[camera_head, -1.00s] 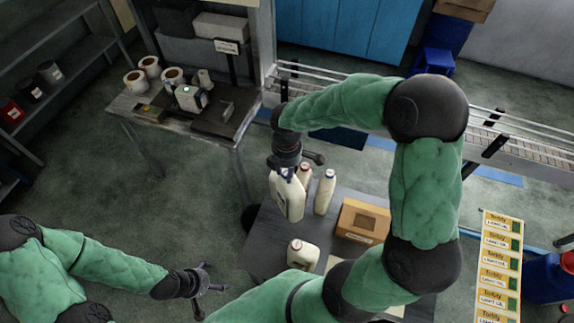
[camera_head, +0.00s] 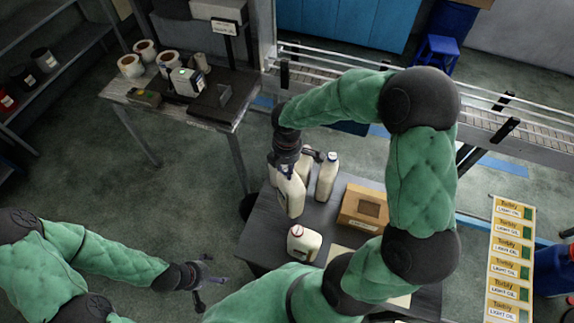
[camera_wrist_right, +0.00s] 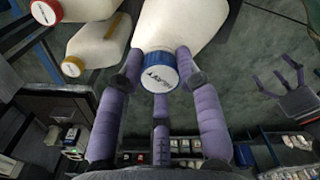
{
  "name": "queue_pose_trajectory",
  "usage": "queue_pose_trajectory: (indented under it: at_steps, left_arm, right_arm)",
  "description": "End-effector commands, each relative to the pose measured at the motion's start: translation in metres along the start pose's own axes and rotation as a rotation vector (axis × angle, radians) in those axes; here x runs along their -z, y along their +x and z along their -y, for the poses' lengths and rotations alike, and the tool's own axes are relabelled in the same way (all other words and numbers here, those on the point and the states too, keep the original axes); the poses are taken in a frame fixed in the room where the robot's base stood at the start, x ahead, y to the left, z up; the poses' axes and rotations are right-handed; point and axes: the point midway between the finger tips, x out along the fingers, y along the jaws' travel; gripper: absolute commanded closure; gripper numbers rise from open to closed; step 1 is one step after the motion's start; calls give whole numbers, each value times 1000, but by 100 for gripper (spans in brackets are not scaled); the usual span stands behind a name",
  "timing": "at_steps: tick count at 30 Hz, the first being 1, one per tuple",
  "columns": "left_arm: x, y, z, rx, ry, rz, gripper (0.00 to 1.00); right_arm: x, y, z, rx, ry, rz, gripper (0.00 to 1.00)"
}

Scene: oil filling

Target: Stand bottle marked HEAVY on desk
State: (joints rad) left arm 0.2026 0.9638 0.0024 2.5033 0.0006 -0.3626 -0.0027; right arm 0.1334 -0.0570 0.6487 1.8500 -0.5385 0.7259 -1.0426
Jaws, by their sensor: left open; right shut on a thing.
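My right gripper (camera_head: 287,168) is shut on a white bottle (camera_head: 292,196) near its neck and holds it roughly upright at the left part of the grey desk (camera_head: 262,232). In the right wrist view, purple fingers (camera_wrist_right: 160,84) close around its blue cap (camera_wrist_right: 158,72), whose dark lettering is hard to read. Whether the bottle's base touches the desk, I cannot tell. My left gripper (camera_head: 204,277) is open and empty, off the desk's left side; it also shows in the right wrist view (camera_wrist_right: 288,82).
A tall white bottle (camera_head: 327,178) stands right of the held one; another is partly hidden behind the gripper. A red-capped bottle (camera_head: 304,243) stands nearer. A cardboard box (camera_head: 363,209) is to the right. Bare desk lies left of the red-capped bottle.

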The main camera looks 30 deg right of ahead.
Motion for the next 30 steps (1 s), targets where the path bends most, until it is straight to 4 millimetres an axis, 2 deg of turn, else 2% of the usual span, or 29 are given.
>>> queue_pose_trajectory:
  at_steps: [3, 30]
  left_arm:
    - [0, 12, 4, 0, 0, 0, 10]
    - [2, 67, 24, 0, 0, 0, 10]
  right_arm:
    - [0, 14, -1, -3, 1, 0, 100]
    - [0, 94, -1, -3, 2, 0, 100]
